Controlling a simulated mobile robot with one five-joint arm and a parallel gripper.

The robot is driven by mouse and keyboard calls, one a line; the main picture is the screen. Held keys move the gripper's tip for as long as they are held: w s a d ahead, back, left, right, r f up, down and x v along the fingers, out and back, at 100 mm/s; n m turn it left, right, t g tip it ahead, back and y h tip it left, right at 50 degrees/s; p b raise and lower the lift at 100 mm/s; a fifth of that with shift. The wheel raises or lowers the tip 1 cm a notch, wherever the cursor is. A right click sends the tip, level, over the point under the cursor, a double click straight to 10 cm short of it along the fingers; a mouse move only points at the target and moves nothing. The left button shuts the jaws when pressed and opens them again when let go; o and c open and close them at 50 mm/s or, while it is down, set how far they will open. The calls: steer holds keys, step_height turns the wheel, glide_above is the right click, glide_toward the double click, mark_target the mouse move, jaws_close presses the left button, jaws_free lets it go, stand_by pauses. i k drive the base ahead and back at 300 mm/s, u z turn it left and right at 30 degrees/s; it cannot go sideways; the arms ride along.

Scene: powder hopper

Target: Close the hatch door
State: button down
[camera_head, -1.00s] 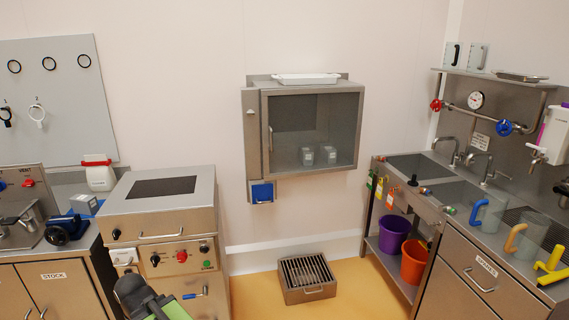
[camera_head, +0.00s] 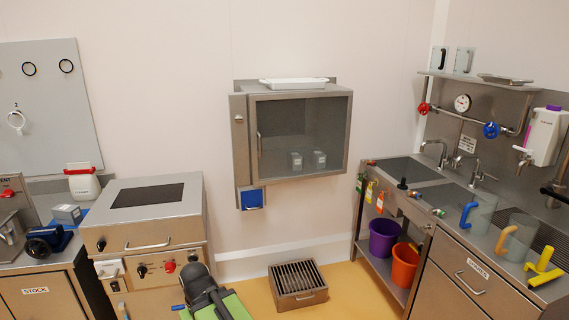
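A steel wall cabinet with a glass-fronted hatch door (camera_head: 301,137) hangs in the middle of the back wall. The door has a steel frame and a thin upright handle (camera_head: 258,141) at its left side. The door looks shut or nearly so; I cannot tell whether a small gap stands at its edge. My gripper's fingers are not in view.
A steel oven-like unit (camera_head: 150,218) stands left of the cabinet. A grated steel box (camera_head: 297,286) lies on the floor below it. A sink bench (camera_head: 470,262) with purple (camera_head: 383,239) and orange (camera_head: 404,265) buckets stands right. A white tray (camera_head: 293,83) lies atop the cabinet.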

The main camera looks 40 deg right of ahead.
mark_target(252, 98)
steer(key=u, duration=0.05)
steer(key=i, duration=1)
steer(key=z, duration=0.05)
